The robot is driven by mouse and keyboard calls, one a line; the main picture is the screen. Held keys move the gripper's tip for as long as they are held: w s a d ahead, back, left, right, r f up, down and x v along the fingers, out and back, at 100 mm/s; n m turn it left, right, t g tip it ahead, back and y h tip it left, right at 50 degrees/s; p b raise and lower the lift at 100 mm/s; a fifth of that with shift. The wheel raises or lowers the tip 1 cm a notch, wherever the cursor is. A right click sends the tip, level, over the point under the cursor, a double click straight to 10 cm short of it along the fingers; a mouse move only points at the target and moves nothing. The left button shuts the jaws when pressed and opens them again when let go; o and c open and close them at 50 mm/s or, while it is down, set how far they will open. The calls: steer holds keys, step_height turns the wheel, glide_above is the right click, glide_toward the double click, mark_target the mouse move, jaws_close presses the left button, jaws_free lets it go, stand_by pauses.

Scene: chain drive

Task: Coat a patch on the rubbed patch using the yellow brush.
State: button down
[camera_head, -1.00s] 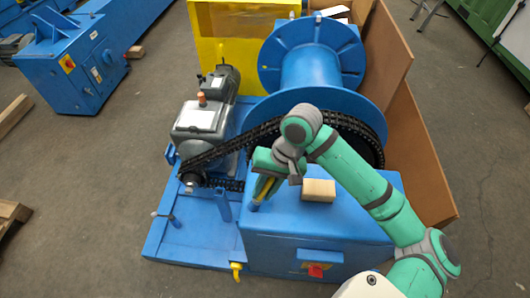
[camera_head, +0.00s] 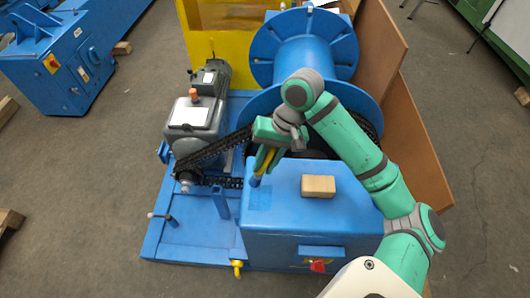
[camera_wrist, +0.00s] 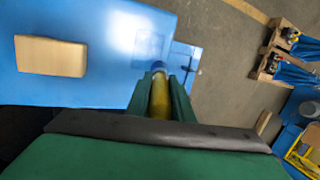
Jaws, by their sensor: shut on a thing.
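My gripper (camera_head: 266,152) is shut on the yellow brush (camera_head: 262,163), which points down and slightly left over the top of the blue box (camera_head: 285,215). In the wrist view, the yellow brush (camera_wrist: 160,100) sits between the fingers, with a blue tip at its end. A darker blue square, the rubbed patch (camera_head: 259,199), lies on the box top near its left edge. The brush tip shows just behind this patch in the head view. I cannot tell whether the tip touches the box.
A wooden block (camera_head: 318,186) lies on the box top, right of the patch. Behind stand the chain (camera_head: 215,147), the grey motor (camera_head: 195,120) and the blue drum (camera_head: 302,62). A brown panel (camera_head: 413,150) stands on the right. A small lever (camera_head: 162,216) is at the left.

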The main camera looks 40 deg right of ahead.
step_height(320, 180, up, 3)
steer(key=shift+s+f, duration=0.1)
steer(key=shift+f, duration=0.1)
steer(key=shift+w+a+r, duration=0.1)
steer(key=shift+w+r, duration=0.15)
steer(key=shift+r, duration=0.75)
steer(key=shift+s, duration=0.25)
steer(key=shift+w, duration=0.1)
